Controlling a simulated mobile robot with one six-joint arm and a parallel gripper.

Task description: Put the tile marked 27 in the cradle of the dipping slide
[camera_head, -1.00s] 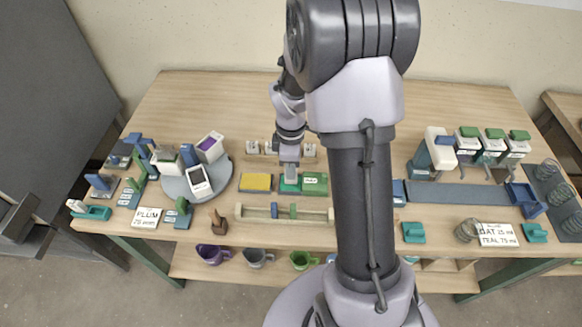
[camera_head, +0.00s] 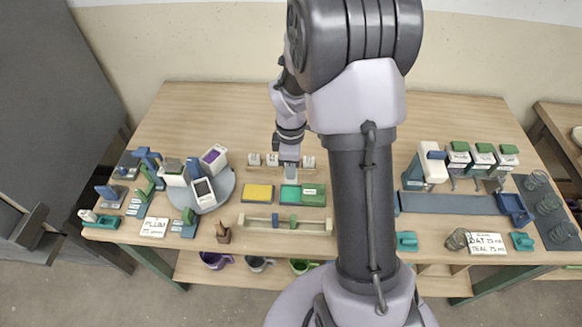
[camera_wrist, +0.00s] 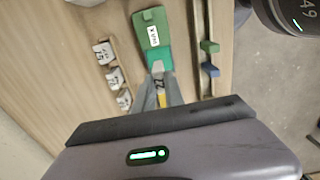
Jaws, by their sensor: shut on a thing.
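In the head view my gripper (camera_head: 291,180) is at the back edge of a teal and green box (camera_head: 289,195). In the wrist view the tile's tip overlaps the teal end of this box (camera_wrist: 150,19). I cannot tell whether they touch. A pale rail (camera_head: 256,222) with a blue and a green block stands in front of the box. I cannot tell for certain which part is the dipping slide's cradle.
A rack of white tiles (camera_wrist: 115,77) stands behind the box. A yellow-topped box (camera_head: 258,193) is beside it on the left. A round grey turntable (camera_head: 221,196) with containers is further left. Green-lidded dispensers (camera_head: 483,158) and a blue-grey track (camera_head: 450,203) are at the right.

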